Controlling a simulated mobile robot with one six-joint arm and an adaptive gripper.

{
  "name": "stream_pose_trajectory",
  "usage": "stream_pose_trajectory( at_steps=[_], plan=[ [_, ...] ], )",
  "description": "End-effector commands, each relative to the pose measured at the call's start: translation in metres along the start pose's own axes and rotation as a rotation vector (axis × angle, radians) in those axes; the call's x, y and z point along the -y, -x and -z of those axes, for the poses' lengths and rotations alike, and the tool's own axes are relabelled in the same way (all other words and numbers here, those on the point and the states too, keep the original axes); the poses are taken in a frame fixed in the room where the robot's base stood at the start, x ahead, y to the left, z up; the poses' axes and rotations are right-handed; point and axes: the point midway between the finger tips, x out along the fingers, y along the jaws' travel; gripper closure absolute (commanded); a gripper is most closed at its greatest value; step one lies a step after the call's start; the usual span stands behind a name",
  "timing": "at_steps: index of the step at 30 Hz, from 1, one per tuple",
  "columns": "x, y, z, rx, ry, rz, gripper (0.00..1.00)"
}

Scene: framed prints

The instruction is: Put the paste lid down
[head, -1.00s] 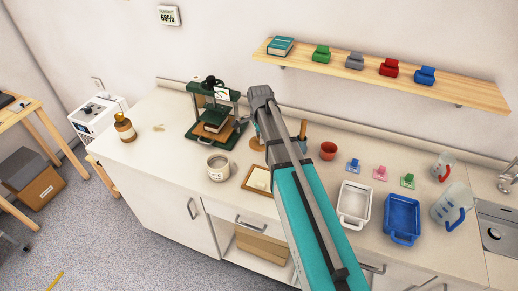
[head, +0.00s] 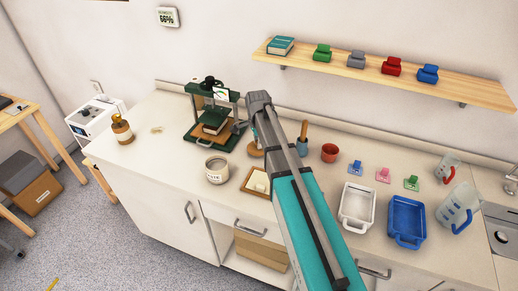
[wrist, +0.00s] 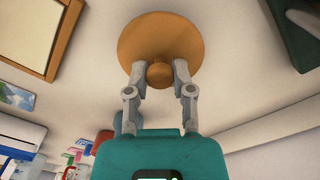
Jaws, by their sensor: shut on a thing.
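The paste lid is a round, orange-brown wooden disc (wrist: 158,35) with a small knob. In the wrist view my gripper (wrist: 160,74) is shut on the knob, one finger on each side. In the head view the lid (head: 254,149) shows partly beside my arm, which hides the rest of it and my fingers. It is low over or on the counter (head: 165,185); I cannot tell whether it touches. A pale, open jar (head: 217,171), perhaps the paste pot, stands to its left.
A green press (head: 212,112) stands behind the jar. A blue pot with a wooden-handled tool (head: 303,137) and a red cup (head: 329,153) stand right of my arm. The counter left of the jar is mostly clear.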

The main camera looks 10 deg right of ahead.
Motion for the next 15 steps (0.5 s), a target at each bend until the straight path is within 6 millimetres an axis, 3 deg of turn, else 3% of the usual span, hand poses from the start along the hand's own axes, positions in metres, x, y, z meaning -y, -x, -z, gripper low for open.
stream_pose_trajectory(
  at_steps=[1,6,15],
  plan=[
    [0.000,-0.009,0.000,0.000,0.000,0.000,1.00],
    [0.000,-0.019,0.000,0.000,0.000,0.000,1.00],
    [0.000,-0.020,0.000,0.000,0.000,0.000,1.00]
  ],
)
